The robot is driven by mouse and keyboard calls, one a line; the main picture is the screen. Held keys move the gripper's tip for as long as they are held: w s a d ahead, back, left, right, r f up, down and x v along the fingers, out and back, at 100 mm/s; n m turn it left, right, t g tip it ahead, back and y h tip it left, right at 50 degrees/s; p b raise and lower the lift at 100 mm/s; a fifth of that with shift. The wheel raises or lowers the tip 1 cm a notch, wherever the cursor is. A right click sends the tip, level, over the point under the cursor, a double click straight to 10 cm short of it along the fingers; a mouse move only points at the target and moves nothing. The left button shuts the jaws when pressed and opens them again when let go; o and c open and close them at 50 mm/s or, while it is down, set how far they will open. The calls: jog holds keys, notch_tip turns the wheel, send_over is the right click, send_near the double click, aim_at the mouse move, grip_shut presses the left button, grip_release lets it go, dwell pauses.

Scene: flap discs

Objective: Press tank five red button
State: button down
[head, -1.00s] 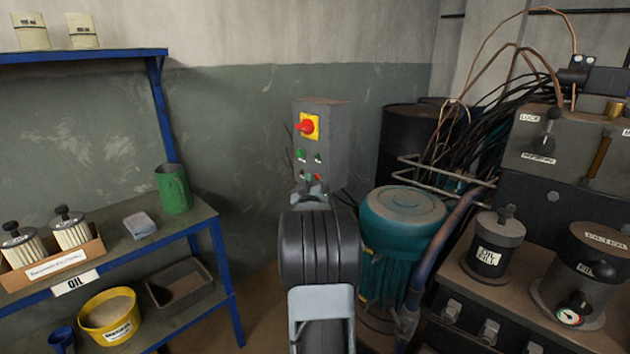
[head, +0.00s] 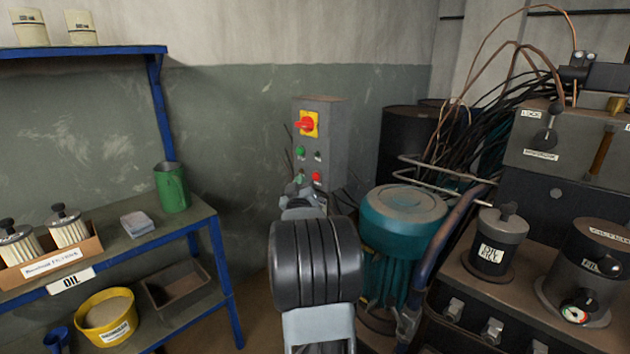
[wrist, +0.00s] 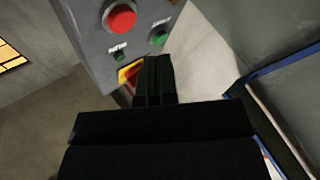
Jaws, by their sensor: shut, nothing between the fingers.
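A grey control box (head: 322,135) stands against the wall in the middle of the head view. Its face has a red rotary switch (head: 306,124) on a yellow plate, green buttons and a red button (head: 316,177) low on the right. My gripper (head: 300,183) is in front of the box's lower part, left of the red button. In the wrist view the gripper (wrist: 152,65) is shut and empty, its tips over the box's face, beside the yellow plate (wrist: 130,74). The red button (wrist: 120,18) is at the top there, apart from the tips. Labels are unreadable.
A blue shelf (head: 190,225) with a green jug (head: 172,187) stands at the left. A teal motor (head: 403,215) is close by on the right, with cables and a dark machine (head: 545,330) beyond it.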

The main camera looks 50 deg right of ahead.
jog(key=shift+w+a+b, duration=0.1)
jog(key=shift+a+b, duration=0.2)
jog(key=shift+a, duration=1.05)
